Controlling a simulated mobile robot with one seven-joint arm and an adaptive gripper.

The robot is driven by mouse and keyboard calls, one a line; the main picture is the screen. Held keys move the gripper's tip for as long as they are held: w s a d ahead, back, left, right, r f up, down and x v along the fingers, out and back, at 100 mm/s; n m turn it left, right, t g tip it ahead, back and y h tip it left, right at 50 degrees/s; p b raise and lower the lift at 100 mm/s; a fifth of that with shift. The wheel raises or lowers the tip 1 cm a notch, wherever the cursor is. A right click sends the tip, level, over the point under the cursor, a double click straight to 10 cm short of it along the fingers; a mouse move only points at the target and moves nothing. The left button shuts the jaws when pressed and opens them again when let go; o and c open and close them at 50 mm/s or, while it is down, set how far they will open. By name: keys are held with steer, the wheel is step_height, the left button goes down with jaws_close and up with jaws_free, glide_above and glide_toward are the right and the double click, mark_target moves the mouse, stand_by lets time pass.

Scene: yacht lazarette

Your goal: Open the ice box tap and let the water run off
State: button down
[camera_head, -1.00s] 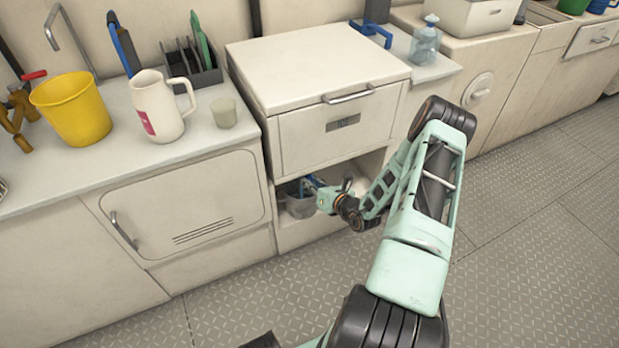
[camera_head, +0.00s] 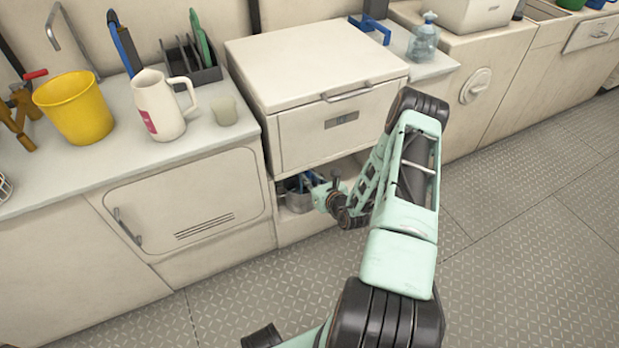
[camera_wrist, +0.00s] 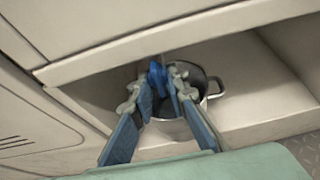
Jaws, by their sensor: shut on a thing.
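The ice box (camera_head: 305,140) is a cream cabinet with a lid and a front latch, above an open recess. The blue tap (camera_wrist: 157,77) hangs under the ice box inside the recess, in the wrist view. A metal pot (camera_wrist: 214,90) with a side handle stands on the recess floor below the tap; it shows partly in the head view (camera_head: 297,201). My gripper (camera_wrist: 158,84) has its two fingers on either side of the tap's blue part and is shut on it. The spout and any water are hidden or too small to tell.
A yellow bucket (camera_head: 76,108), a white jug (camera_head: 158,106) and a cup (camera_head: 223,111) stand on the left counter (camera_head: 60,170). The recess edge (camera_wrist: 150,52) lies close above my gripper. The patterned floor (camera_head: 530,235) at right is clear.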

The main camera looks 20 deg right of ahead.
steer(key=c, duration=2.2)
jaws_free()
steer(key=shift+o, duration=0.2)
steer(key=v, duration=1.2)
steer(key=shift+a, duration=0.1)
